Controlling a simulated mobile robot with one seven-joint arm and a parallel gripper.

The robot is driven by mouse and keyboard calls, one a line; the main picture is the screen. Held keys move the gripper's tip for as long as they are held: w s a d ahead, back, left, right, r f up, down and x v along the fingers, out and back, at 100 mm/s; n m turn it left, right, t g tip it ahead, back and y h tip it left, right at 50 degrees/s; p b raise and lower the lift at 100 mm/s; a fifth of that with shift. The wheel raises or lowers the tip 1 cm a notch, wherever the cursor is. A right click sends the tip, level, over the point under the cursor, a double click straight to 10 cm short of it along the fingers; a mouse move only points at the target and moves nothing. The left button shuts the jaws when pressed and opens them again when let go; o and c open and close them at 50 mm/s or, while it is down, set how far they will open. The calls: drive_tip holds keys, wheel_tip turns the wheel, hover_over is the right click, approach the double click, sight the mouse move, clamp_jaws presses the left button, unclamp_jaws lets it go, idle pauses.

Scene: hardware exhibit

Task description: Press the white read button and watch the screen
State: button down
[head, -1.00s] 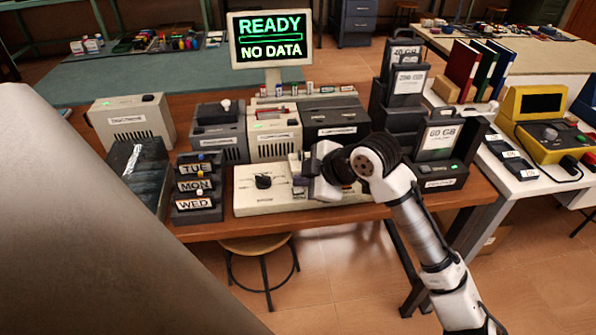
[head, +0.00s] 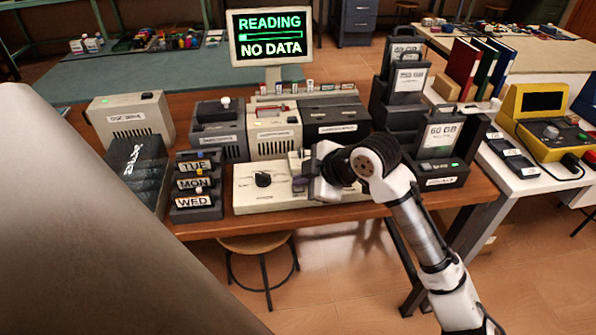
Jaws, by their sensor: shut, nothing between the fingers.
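The screen (head: 269,38) stands at the back of the desk in the head view. A pale control panel (head: 250,198) with a black knob (head: 263,179) lies at the front of the desk. My gripper (head: 301,181) is shut and empty, low over the right part of this panel. My wrist and gripper cover that part, so the white read button is hidden. I cannot tell whether the fingers touch it.
Blocks labelled TUE, MON and WED (head: 195,187) stand left of the panel. Drive units (head: 275,133) stand behind it. A dark dock with a 60 GB cartridge (head: 440,137) is right of my arm. A yellow device (head: 540,120) sits on the white table.

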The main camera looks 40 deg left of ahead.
sight(303, 189)
drive_tip(key=shift+r, duration=0.1)
drive_tip(key=shift+r+p, duration=0.55)
drive_tip(key=shift+r, duration=0.15)
drive_tip(key=shift+r, duration=0.1)
drive_tip(key=shift+r+p, duration=1.9)
drive_tip(key=shift+r, duration=0.5)
